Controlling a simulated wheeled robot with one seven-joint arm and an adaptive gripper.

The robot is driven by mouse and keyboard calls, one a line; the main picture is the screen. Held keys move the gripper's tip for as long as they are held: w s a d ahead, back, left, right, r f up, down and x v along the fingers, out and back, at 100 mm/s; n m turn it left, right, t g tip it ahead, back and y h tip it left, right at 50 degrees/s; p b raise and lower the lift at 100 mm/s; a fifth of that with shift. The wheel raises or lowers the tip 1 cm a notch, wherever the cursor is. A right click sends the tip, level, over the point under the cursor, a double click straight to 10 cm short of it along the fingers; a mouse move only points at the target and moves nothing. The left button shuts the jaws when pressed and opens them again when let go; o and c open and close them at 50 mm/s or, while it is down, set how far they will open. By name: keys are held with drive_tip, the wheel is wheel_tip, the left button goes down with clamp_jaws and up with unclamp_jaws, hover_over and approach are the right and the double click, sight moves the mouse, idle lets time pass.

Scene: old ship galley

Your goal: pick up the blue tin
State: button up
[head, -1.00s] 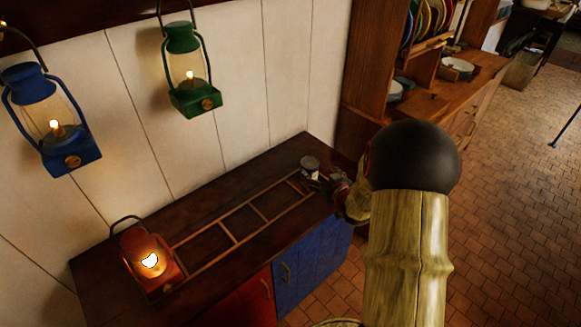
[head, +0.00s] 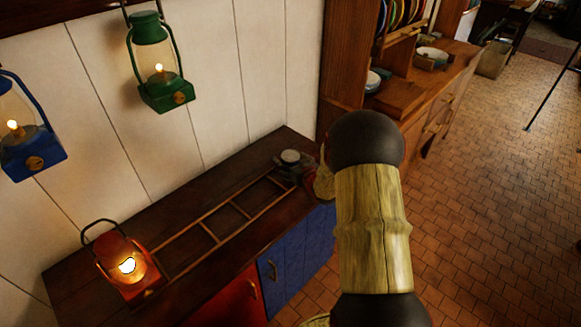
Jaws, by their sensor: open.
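A small round tin (head: 290,156) with a pale grey top stands upright on the dark wooden counter, at the far right end of the wooden rack. Its side is mostly hidden, and I see no clear blue on it. My gripper (head: 287,166) is open and low over the counter, close against the tin's near side. The fingers seem to reach around the tin, but I cannot tell whether they touch it. My arm comes in from the right and hides part of the gripper.
The wooden rack (head: 210,232) lies along the counter (head: 165,207). A lit red lantern (head: 118,262) stands at its left end. A green lantern (head: 160,62) and a blue lantern (head: 30,145) hang above. A wooden dresser (head: 344,70) with plates stands close behind my arm.

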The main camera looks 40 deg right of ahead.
drive_tip(key=shift+c, duration=0.8)
drive_tip(key=c, duration=1.5)
drive_tip(key=shift+r, duration=0.1)
